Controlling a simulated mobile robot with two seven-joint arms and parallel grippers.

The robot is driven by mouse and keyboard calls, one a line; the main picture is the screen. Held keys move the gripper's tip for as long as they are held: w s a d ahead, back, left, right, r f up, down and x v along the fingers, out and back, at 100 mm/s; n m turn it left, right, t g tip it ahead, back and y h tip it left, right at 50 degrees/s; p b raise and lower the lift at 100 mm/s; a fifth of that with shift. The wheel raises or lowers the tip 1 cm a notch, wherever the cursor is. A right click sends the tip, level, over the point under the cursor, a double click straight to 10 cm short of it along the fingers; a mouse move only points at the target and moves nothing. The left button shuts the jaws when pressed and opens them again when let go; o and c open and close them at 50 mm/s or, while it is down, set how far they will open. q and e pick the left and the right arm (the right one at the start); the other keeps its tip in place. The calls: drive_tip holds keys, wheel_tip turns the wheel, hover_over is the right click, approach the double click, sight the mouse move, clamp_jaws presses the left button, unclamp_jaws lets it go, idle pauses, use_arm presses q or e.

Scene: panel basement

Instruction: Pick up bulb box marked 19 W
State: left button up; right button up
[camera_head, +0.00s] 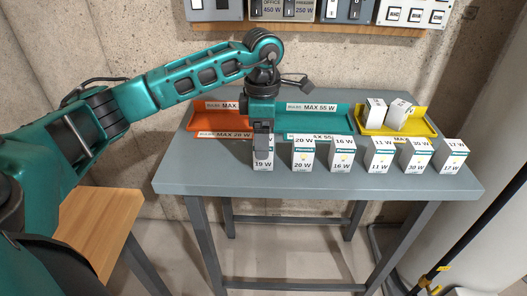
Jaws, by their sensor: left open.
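The bulb box marked 19 W (263,164) is a small white carton at the left end of a row of similar boxes on the grey table. My left gripper (263,143) is open, pointing down over this box. Its dark fingers cover the box's top and part of its front. I cannot tell whether the fingers touch the carton. My right gripper is not in view.
Boxes marked 20 W (303,154) and 16 W (342,155) stand to the right, with several more beyond. Behind are an orange tray (215,121), a teal tray (320,121) and a yellow tray (422,126) holding two boxes. The grey table's (210,178) front strip is clear.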

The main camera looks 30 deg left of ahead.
sight(267, 165)
use_arm(q)
drive_tip(key=f, duration=0.5)
drive_tip(key=shift+w, duration=0.25)
drive_tip(key=shift+c, duration=0.2)
drive_tip(key=c, duration=1)
